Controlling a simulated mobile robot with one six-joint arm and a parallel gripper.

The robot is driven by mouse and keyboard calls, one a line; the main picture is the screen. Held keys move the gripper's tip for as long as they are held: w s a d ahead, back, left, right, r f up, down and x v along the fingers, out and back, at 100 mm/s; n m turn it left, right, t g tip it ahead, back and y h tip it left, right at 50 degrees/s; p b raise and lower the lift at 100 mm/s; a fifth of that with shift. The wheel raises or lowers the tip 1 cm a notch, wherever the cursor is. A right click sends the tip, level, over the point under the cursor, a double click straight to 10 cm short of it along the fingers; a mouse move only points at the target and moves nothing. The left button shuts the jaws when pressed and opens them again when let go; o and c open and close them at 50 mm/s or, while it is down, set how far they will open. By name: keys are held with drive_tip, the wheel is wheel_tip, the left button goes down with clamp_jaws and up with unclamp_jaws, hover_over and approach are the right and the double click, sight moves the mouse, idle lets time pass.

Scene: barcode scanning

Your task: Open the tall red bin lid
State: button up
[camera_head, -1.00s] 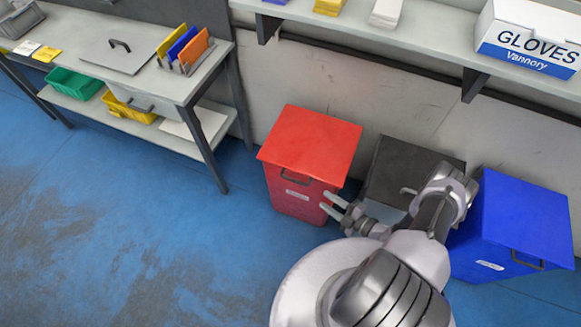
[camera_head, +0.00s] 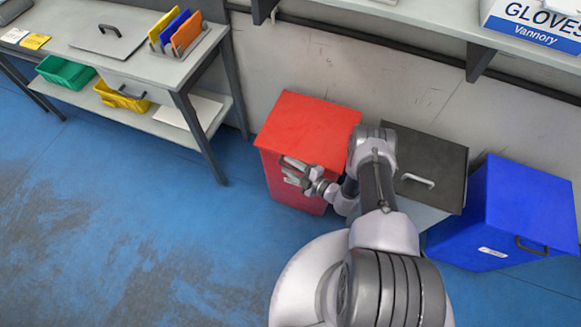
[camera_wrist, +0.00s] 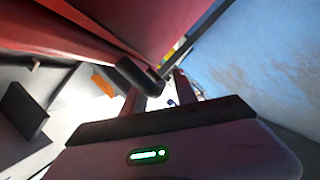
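The tall red bin (camera_head: 285,187) stands against the wall, left of a black-lidded bin. Its flat red lid (camera_head: 305,122) looks closed. My gripper (camera_head: 287,171) is at the front of the red bin, just below the lid's front edge, with its fingers apart. The lid's dark handle is hidden behind my gripper in the head view. In the wrist view, a red surface (camera_wrist: 165,25) fills the top, and a dark bar (camera_wrist: 138,74), probably the handle, lies near my fingertips (camera_wrist: 158,85). I cannot tell whether they touch it.
A black-lidded bin (camera_head: 425,160) and a blue bin (camera_head: 505,205) stand to the right. A grey workbench (camera_head: 130,75) with folders is at the left. A shelf (camera_head: 420,15) with a glove box runs above. Blue floor (camera_head: 150,220) is clear at front left.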

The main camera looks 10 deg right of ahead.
clamp_jaws()
idle(1.4)
